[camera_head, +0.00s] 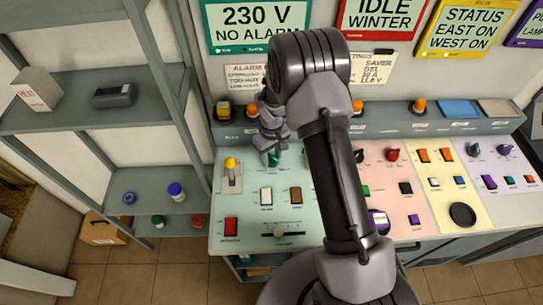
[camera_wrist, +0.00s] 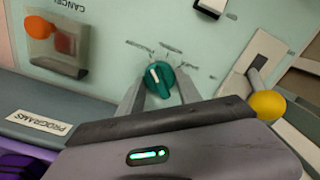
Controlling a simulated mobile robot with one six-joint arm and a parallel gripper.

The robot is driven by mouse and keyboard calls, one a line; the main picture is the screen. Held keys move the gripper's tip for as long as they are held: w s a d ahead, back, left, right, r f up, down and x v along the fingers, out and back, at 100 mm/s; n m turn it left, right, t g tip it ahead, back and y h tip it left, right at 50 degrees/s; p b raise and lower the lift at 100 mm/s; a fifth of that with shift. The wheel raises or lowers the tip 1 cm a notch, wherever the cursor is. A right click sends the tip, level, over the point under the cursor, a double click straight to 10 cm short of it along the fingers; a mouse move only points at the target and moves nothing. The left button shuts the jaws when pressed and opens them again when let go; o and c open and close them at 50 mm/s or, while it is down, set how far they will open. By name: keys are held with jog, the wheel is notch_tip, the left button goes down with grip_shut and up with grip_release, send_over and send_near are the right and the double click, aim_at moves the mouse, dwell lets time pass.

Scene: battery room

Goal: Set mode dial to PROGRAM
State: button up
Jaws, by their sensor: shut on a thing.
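The mode dial is a teal-green knob (camera_wrist: 158,78) with a white pointer line, set in the pale green panel (camera_wrist: 110,40). Small printed labels surround it, too blurred to read. In the wrist view my gripper (camera_wrist: 158,90) has one finger on each side of the knob and is shut on it. In the head view my gripper (camera_head: 272,150) reaches down to the same knob (camera_head: 272,159) at the top of the green panel section. My arm hides part of the panel to the right.
A lever with a yellow ball (camera_wrist: 267,104) stands close beside the dial; it also shows in the head view (camera_head: 230,163).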

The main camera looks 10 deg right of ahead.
aim_at(271, 156)
dwell(0.4)
jog(key=o, duration=1.4)
jog(key=shift+c, duration=0.2)
jog(key=shift+r, duration=0.1)
notch_tip(271, 156, up, 17)
jog(key=p, duration=0.2)
jog(key=shift+r+p, duration=0.15)
jog(key=shift+p, duration=0.25)
jog(key=s+a+r+m+t+y+b, duration=0.1)
jog(key=s+r+m+t+b, duration=0.2)
jog(key=s+b, duration=0.35)
jog(key=s+a+r+m+b, duration=0.1)
jog(key=s+r+m+b, duration=0.1)
jog(key=s+r+b, duration=0.4)
jog(key=s+a+f+m+t+b, duration=0.1)
jog(key=s+f+m+b, duration=0.1)
jog(key=s, duration=0.5)
jog(key=s+f+m+t+y+b, duration=0.1)
jog(key=s+f+m+b, duration=0.1)
jog(key=s, duration=0.5)
jog(key=shift+s+a+f+t, duration=0.15)
jog(key=shift+a+f+t, duration=0.25)
jog(key=shift+f, duration=0.2)
